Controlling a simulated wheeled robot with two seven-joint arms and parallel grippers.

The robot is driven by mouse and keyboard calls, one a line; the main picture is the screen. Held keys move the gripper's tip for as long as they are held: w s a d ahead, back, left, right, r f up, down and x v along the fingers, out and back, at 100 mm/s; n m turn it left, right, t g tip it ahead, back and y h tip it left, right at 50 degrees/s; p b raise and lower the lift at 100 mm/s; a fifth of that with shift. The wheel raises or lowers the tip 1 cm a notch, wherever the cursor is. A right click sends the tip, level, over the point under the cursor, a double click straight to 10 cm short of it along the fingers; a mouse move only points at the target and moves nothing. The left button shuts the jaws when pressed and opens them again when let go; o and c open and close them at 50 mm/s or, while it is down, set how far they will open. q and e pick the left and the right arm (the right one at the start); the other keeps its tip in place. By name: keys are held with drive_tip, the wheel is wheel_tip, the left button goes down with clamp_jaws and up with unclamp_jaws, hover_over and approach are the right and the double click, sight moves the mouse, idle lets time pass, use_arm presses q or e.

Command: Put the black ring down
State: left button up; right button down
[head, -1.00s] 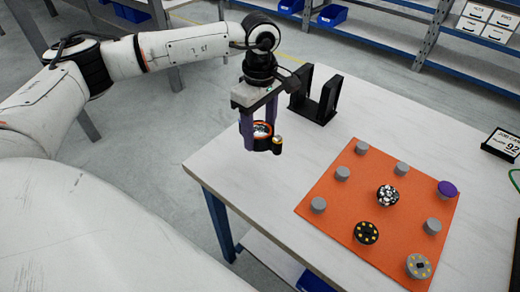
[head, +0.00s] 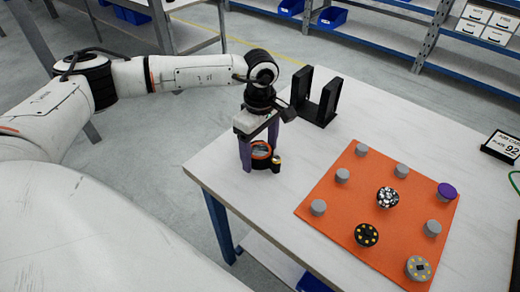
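The black ring (head: 264,163) has an orange inner rim and a small knob with a pale top on its right side. It is at the near left part of the white table (head: 225,150), low at the tabletop; I cannot tell for certain whether it touches. My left gripper (head: 259,158) points down with its purple fingers on either side of the ring, shut on it. My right gripper is not in view.
A black two-upright stand (head: 316,105) is just behind the gripper. An orange mat (head: 335,195) to the right bears several grey pegs, a purple-topped piece (head: 447,190) and dotted discs. Bare tabletop lies between ring and mat. A black display (head: 503,144) stands at the right.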

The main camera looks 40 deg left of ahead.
use_arm(q)
drive_tip(key=shift+r, duration=0.25)
wheel_tip(320, 180, up, 12)
drive_tip(key=shift+b, duration=0.3)
drive_tip(key=shift+s+f, duration=0.1)
idle(0.6)
